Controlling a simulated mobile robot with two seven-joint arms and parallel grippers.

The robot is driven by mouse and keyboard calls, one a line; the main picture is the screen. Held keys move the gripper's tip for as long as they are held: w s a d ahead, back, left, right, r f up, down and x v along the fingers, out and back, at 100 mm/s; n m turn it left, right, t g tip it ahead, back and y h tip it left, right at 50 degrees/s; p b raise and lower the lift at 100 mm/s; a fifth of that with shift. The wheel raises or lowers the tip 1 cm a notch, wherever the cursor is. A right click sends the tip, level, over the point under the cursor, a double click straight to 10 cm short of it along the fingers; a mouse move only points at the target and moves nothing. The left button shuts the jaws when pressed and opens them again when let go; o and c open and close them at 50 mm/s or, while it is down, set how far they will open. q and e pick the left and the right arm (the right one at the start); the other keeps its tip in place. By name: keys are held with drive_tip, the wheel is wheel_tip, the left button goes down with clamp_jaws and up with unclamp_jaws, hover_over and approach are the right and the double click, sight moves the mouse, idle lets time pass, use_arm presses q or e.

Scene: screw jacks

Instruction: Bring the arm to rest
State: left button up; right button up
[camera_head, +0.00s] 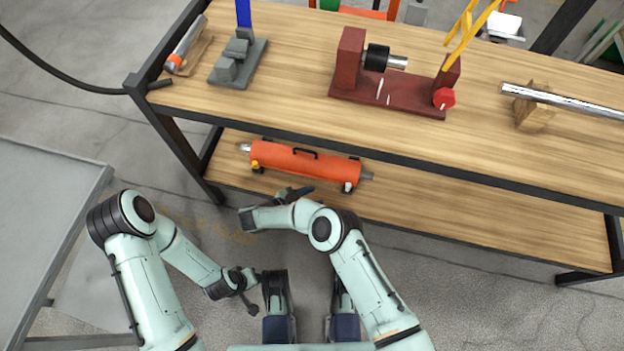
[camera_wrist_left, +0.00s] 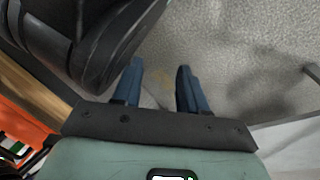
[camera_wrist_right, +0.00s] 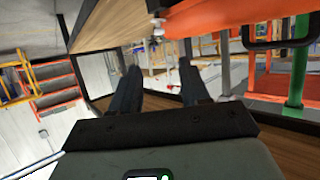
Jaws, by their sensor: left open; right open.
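My right arm is folded, with its forearm reaching left just in front of the workbench's lower shelf. Its right gripper (camera_head: 300,193) is open, low and close to the orange cylinder on that shelf. In the right wrist view its two dark fingers (camera_wrist_right: 157,88) stand apart with nothing between them. My left arm is bent at the left, with its left gripper (camera_head: 250,291) over the floor in front of my base. In the left wrist view its blue fingers (camera_wrist_left: 158,88) are apart and empty, with bare floor beyond. Both hands hold nothing.
A wooden workbench (camera_head: 260,103) carries a dark red fixture (camera_head: 390,100), a grey block stand (camera_head: 240,65) and a metal rod (camera_head: 565,102). The orange cylinder (camera_head: 305,163) lies on the lower shelf (camera_head: 470,215). A grey platform (camera_head: 45,210) is at left. Floor at lower right is clear.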

drive_tip(key=w+d+r+n+t+y+p, duration=0.3)
drive_tip(key=d+r+y+p, duration=0.15)
drive_tip(key=p, duration=0.35)
use_arm(q)
drive_tip(key=s+d+r+p, duration=0.2)
drive_tip(key=r+p, duration=0.3)
drive_tip(key=r, duration=0.3)
drive_tip(key=s+d+r+g+h+p, duration=0.1)
drive_tip(key=d+r+p, duration=0.1)
drive_tip(key=r+p, duration=0.3)
drive_tip(key=s+d+r+m+g+p, duration=0.1)
drive_tip(key=r+p, duration=0.4)
drive_tip(key=r, duration=0.7)
drive_tip(key=shift+s+d+h, duration=0.4)
drive_tip(key=shift+s+d, duration=0.1)
drive_tip(key=shift+s, duration=0.35)
use_arm(e)
drive_tip(key=s+d+r+n+g+y, duration=0.1)
drive_tip(key=s+d+r+g+y, duration=0.1)
drive_tip(key=s, duration=0.9)
drive_tip(key=s+d+r+n+g+y, duration=0.2)
drive_tip(key=s+r+g+y, duration=0.3)
drive_tip(key=s, duration=0.6)
drive_tip(key=s+d+r+n+g+y, duration=0.2)
drive_tip(key=s+d+r+g+y, duration=0.1)
drive_tip(key=s, duration=0.8)
wheel_tip(320, 180, up, 3)
drive_tip(key=shift+f+y, duration=0.1)
drive_tip(key=shift+y, duration=0.45)
